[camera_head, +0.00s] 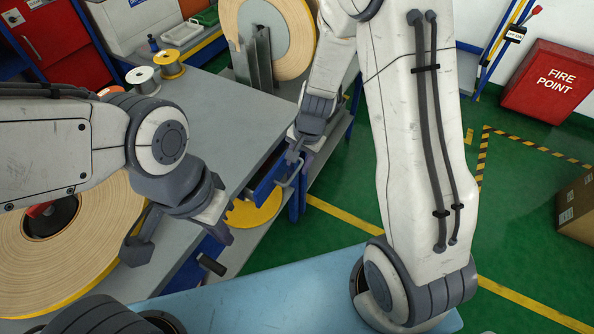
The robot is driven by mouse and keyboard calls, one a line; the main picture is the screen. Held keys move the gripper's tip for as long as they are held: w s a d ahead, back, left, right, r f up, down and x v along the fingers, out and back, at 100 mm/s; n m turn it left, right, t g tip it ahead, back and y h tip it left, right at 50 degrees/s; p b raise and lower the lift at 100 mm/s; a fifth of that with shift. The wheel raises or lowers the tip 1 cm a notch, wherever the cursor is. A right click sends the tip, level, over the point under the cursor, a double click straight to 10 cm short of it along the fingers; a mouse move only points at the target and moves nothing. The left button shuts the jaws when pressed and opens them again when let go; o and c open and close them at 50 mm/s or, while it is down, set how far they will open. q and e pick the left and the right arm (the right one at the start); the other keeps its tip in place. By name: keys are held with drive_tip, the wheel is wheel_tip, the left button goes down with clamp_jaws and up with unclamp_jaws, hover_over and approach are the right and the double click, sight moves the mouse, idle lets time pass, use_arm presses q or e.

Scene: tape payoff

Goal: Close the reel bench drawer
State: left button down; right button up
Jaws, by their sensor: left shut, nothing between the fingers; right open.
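The reel bench (225,115) has a grey top and blue frame. Its blue drawer (266,184) sits under the right edge of the top and appears to stand out from the bench. A grey bar handle (291,172) is on its front. My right gripper (295,148) is open just above and beside the handle. I cannot tell whether it touches it. My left gripper (219,236) is shut and empty, lower left of the drawer near the bench's edge. My arm links hide part of the bench.
A large tape reel (90,245) lies at the lower left and another reel (290,40) stands at the back. Small spools (168,65) sit on the bench top. Green floor (335,185) is open to the right.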

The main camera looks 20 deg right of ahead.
drive_tip(key=shift+w+a+f+b, duration=0.1)
drive_tip(key=shift+f+b, duration=0.1)
drive_tip(key=shift+f, duration=0.45)
drive_tip(key=shift+w+a+f+b, duration=0.1)
drive_tip(key=shift+f+b, duration=0.1)
drive_tip(key=shift+f, duration=0.45)
clamp_jaws()
idle(0.5)
